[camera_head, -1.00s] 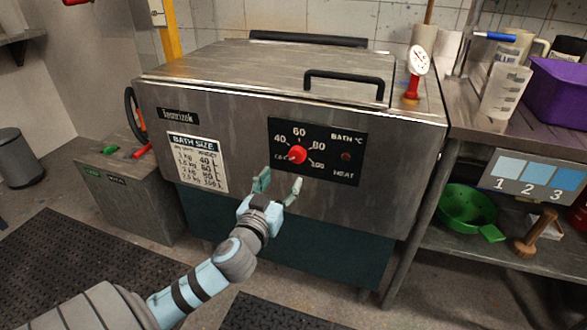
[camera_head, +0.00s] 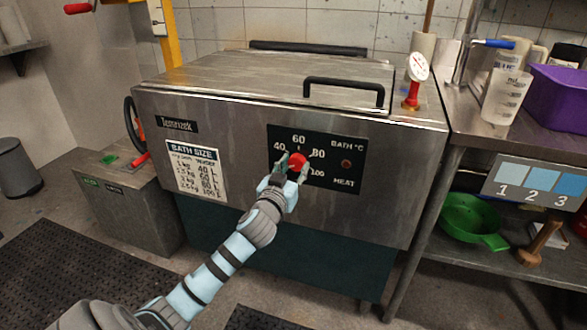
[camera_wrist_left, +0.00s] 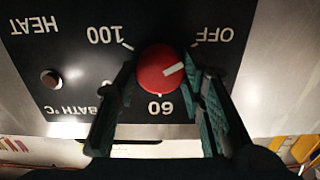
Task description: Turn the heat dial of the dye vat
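The dye vat (camera_head: 340,215) is a steel box with a black dial panel on its front. The red heat dial (camera_head: 298,160) sits on that panel; it also shows in the wrist view (camera_wrist_left: 158,74), upside down. Its white mark points toward OFF. My left gripper (camera_head: 293,167) is at the dial, one finger on each side. In the wrist view its fingers (camera_wrist_left: 160,80) close in on the dial's sides and appear to touch it. My right gripper is not in view.
The vat's lid (camera_head: 240,80) is down, with a black handle (camera_head: 344,82). A dark lamp (camera_head: 346,164) sits right of the dial. A steel bench at right holds a beaker (camera_head: 506,97) and a purple bin (camera_head: 558,95). A grey box (camera_head: 125,205) stands left.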

